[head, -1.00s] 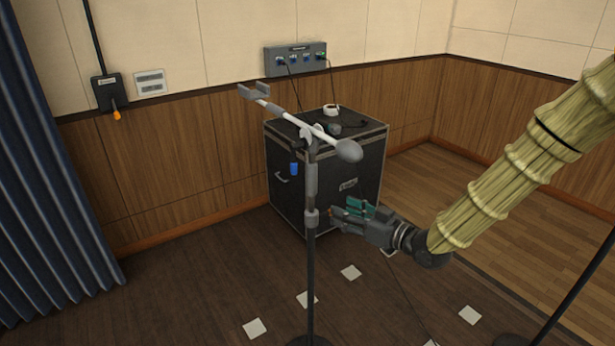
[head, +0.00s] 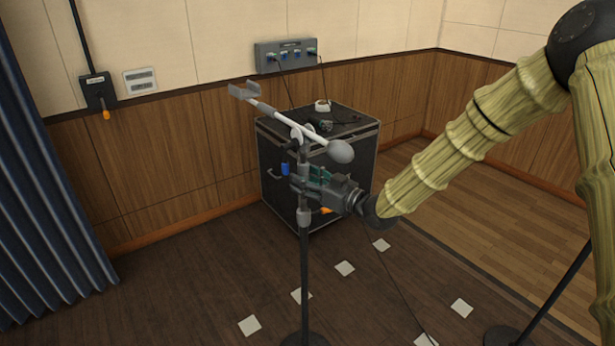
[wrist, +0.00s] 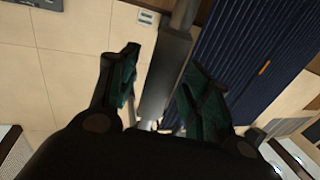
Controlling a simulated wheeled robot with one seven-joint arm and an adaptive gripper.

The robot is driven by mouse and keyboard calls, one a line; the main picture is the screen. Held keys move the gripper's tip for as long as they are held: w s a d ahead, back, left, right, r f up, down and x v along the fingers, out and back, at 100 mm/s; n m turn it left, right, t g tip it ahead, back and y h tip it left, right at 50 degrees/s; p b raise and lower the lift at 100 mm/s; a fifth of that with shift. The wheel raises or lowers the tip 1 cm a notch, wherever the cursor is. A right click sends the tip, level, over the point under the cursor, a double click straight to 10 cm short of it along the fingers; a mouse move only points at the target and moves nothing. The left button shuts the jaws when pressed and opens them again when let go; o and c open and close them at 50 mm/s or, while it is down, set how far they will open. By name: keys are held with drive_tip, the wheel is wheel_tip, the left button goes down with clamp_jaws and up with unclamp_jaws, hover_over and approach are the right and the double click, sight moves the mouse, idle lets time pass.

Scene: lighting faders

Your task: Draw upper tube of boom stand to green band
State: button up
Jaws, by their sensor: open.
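The boom stand has a dark lower tube (head: 305,270), a grey collar (head: 304,217) and a thicker grey upper tube (head: 303,165). Its white boom (head: 275,115) tilts across the top, with a grey counterweight (head: 341,151) at the lower right end. My gripper (head: 306,184) is at the upper tube, above the collar, reaching in from the right. In the wrist view the tube (wrist: 167,75) runs between the two open green-padded fingers, with a gap visible at the left finger. I see no green band on the stand.
A black flight case (head: 350,180) stands close behind the stand, with cables on its lid. A second stand's pole (head: 555,290) rises at the lower right. A blue curtain (head: 50,180) hangs at the left. White floor marks (head: 345,268) lie around the base.

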drive_tip(key=shift+w+a, duration=0.3)
drive_tip(key=shift+a, duration=0.1)
